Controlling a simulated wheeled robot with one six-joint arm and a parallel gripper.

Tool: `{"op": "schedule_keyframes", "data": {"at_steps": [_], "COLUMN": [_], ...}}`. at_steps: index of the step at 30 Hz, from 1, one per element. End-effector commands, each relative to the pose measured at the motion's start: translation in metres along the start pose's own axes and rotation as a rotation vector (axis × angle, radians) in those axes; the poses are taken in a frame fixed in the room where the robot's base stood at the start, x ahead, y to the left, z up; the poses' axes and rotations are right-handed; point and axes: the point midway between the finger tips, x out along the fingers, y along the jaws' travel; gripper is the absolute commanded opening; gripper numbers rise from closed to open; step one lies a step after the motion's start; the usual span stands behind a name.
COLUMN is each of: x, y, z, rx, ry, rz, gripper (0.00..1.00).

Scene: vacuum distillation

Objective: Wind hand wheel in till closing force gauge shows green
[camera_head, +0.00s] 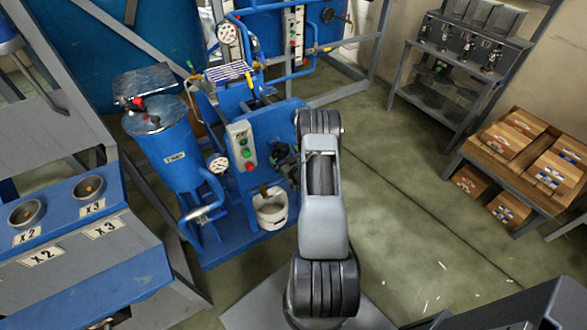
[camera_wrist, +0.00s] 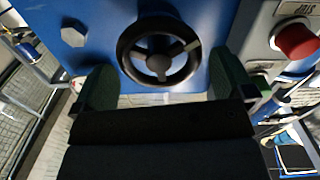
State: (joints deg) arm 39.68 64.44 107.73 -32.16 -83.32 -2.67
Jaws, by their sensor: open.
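In the wrist view a black three-spoked hand wheel (camera_wrist: 123,49) sits on a blue panel, just beyond my gripper (camera_wrist: 172,88). My gripper's two green-padded fingers are spread apart, below and to either side of the wheel, with nothing between them. I cannot tell whether they touch it. A round white dial gauge (camera_head: 218,163) shows on the machine's left side. Its needle and any green zone are too small to read. I cannot tell which dial is the closing force gauge.
A red stop button (camera_wrist: 297,41) stands close right of the wheel. A control box (camera_head: 241,146) and a white bucket (camera_head: 271,210) are left of my arm. A blue tank (camera_head: 172,150) stands further left.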

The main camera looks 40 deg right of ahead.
Motion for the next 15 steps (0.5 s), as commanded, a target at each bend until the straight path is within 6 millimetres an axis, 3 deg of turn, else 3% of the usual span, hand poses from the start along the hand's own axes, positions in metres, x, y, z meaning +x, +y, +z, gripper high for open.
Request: {"op": "schedule_keyframes", "data": {"at_steps": [9, 15], "x": [-0.065, -0.09], "y": [0.001, 0.001], "z": [0.002, 0.001], "rx": [0.002, 0.001], "ry": [-0.003, -0.001], "rz": [0.003, 0.002], "gripper": [1.0, 1.0]}}
